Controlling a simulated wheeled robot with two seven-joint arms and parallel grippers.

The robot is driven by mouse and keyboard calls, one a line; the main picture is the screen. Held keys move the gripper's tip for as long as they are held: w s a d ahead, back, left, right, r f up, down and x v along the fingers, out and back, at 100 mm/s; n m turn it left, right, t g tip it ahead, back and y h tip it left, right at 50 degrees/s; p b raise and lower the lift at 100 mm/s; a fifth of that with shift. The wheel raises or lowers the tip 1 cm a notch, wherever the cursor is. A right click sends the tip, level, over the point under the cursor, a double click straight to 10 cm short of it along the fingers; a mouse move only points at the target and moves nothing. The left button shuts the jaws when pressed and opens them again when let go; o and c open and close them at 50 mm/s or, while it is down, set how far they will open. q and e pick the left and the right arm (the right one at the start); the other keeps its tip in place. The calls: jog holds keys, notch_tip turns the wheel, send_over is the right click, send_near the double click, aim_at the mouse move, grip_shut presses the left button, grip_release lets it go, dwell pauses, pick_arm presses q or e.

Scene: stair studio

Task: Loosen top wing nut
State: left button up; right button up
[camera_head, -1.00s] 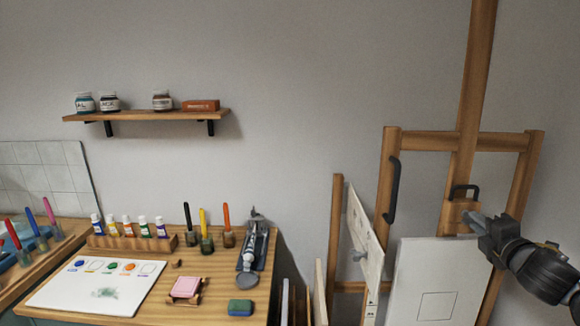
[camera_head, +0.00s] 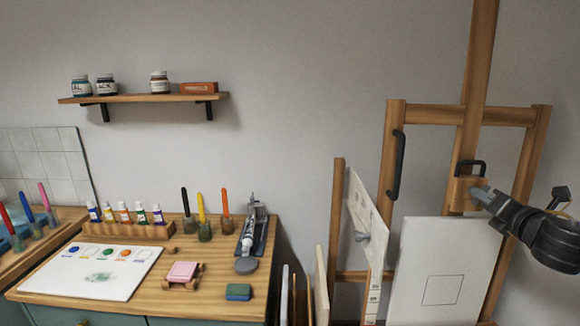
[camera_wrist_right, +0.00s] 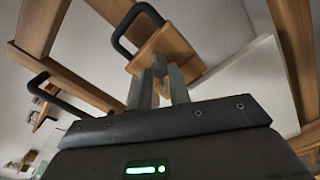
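The wooden easel (camera_head: 397,154) stands at the right, with a wooden block (camera_head: 461,193) and black handle on its mast. My right gripper (camera_head: 480,192) is at the right side of this block. In the right wrist view, the small grey top wing nut (camera_wrist_right: 159,66) shows on the block between the tips of my right gripper (camera_wrist_right: 161,76). The fingers are a narrow gap apart; whether they press on the nut is not clear. In the head view, the fingers hide the nut. My left gripper is out of view.
A white canvas (camera_head: 445,265) stands on the easel just below the gripper. A black handle (camera_head: 396,165) is on the left post. A leaning panel (camera_head: 369,218) with a grey knob (camera_head: 361,237) stands left. A desk (camera_head: 198,299) with paints is further left.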

jog(key=shift+o, duration=0.8)
jog(key=s, duration=0.6)
jog(key=shift+r+b, duration=0.2)
jog(key=shift+b, duration=0.1)
